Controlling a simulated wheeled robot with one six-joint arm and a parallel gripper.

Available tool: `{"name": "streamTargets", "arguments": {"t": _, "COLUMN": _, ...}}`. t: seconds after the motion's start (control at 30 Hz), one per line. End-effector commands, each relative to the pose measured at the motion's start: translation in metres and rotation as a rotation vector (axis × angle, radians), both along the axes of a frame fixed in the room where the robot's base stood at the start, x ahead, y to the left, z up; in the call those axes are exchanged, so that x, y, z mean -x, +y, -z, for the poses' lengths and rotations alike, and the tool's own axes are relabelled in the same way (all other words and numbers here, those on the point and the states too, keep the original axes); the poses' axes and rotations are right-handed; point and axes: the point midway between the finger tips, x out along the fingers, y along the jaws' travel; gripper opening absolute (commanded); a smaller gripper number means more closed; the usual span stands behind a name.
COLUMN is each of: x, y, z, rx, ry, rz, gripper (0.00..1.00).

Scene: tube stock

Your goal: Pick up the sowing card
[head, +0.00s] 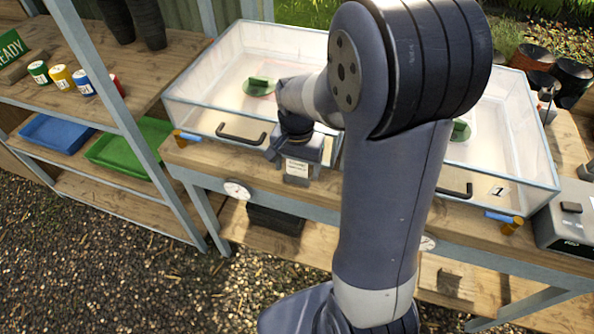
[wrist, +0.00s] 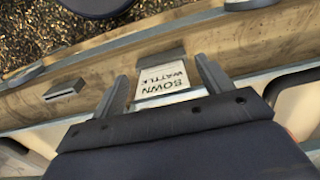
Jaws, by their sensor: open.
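The sowing card (wrist: 163,82) is a small white card with dark lettering that reads "SOWN WATTLE", upside down in the wrist view. A grey piece (wrist: 171,56) adjoins its far edge. In the head view the card (head: 300,167) shows at the table's front edge, just below my gripper (head: 297,156). In the wrist view my gripper (wrist: 161,68) is open, with one finger on each side of the card. I see gaps between the fingers and the card. I cannot tell how far the fingertips are above the table.
A grey slotted block (wrist: 65,90) lies on the wood beside one finger. Two clear-walled propagator boxes (head: 190,110) with black handles (head: 241,134) stand close behind. A round dial (head: 237,190) hangs on the table front. A shelf with coloured tins (head: 60,77) stands left.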

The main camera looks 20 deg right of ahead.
Motion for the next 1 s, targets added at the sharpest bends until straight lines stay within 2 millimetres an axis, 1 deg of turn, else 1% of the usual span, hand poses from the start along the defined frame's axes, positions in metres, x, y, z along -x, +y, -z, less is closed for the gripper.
{"name": "streamTargets", "arguments": {"t": 0.03, "x": 0.0006, "y": 0.0002, "z": 0.0057, "rx": 0.000, "ry": 0.001, "rz": 0.000, "gripper": 0.75}}
{"name": "streamTargets", "arguments": {"t": 0.1, "x": 0.0005, "y": 0.0002, "z": 0.0098, "rx": 0.000, "ry": 0.001, "rz": 0.000, "gripper": 0.75}}
{"name": "streamTargets", "arguments": {"t": 0.33, "x": -0.0001, "y": 0.0003, "z": 0.0108, "rx": 0.000, "ry": -0.001, "rz": 0.000, "gripper": 0.75}}
{"name": "streamTargets", "arguments": {"t": 0.9, "x": -0.0001, "y": 0.0003, "z": 0.0105, "rx": 0.000, "ry": -0.001, "rz": 0.000, "gripper": 0.28}}
{"name": "streamTargets", "arguments": {"t": 1.0, "x": -0.0001, "y": 0.0003, "z": 0.0105, "rx": 0.000, "ry": -0.001, "rz": 0.000, "gripper": 0.27}}
